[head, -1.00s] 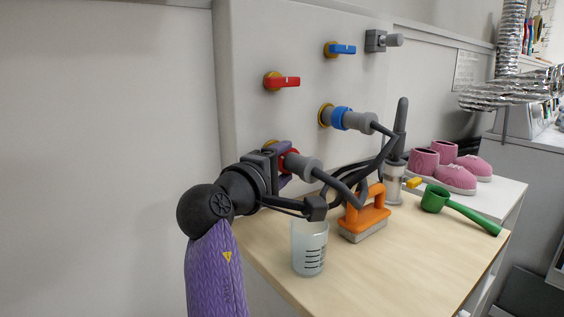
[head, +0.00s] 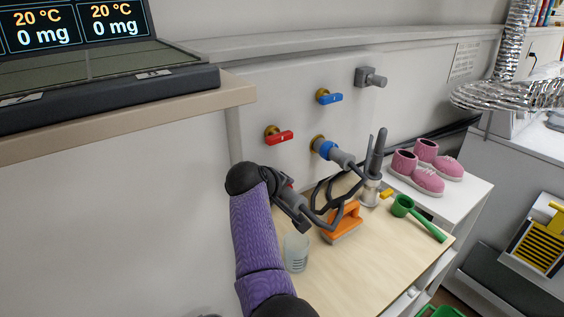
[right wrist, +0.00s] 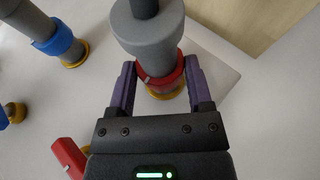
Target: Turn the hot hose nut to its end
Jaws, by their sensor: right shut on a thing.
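The red hot hose nut (right wrist: 163,77) sits on the lower wall fitting, with a brass ring (right wrist: 167,93) at its base and a grey hose connector (right wrist: 148,32) in front. My right gripper (right wrist: 160,78) is shut on the red nut, a purple finger on each side. In the head view my right gripper (head: 287,190) is at the lower fitting, and my own arm hides most of the nut. The black hose (head: 324,216) runs from the connector to the right. My left gripper is not in view.
Above are a red valve handle (head: 280,137), a blue handle (head: 328,98) and the blue hose nut (head: 325,148). A shelf (head: 120,118) juts out at left.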

